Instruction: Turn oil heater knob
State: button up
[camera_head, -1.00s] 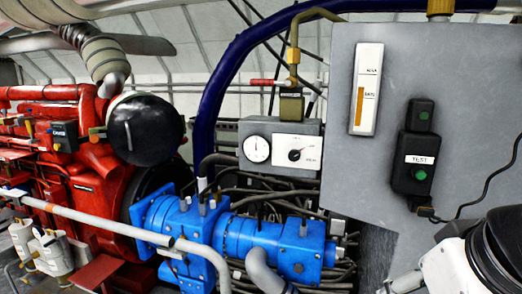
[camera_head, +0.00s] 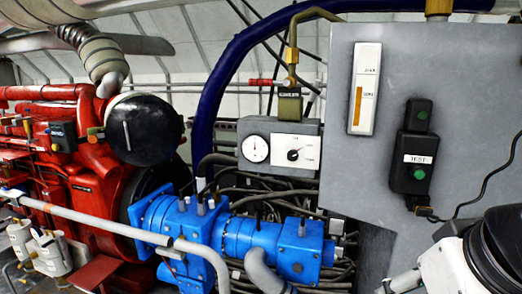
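A grey control box (camera_head: 279,147) is mounted above the blue hydraulic unit in the middle of the head view. It carries a round white gauge (camera_head: 255,148) on its left. On its right is a white plate with a small black knob (camera_head: 293,155), which may be the oil heater knob; the lettering is too small to read. The knob's exact angle is hard to tell. Part of my white and black arm shows at the lower right. My gripper is not in view.
A grey panel (camera_head: 376,190) at the right carries a level gauge (camera_head: 364,88) and a black TEST box (camera_head: 414,155) with a green button. The blue hydraulic unit (camera_head: 238,237), a grey rail (camera_head: 95,217) and the red engine (camera_head: 90,185) fill the lower left and middle.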

aim_at(293, 155)
jog(key=i+j, duration=0.15)
jog(key=j, duration=0.25)
jog(key=i+j, duration=0.15)
jog(key=j, duration=0.25)
jog(key=i+j, duration=0.15)
jog(key=j, duration=0.2)
jog(key=i+j, duration=0.15)
jog(key=j, duration=0.25)
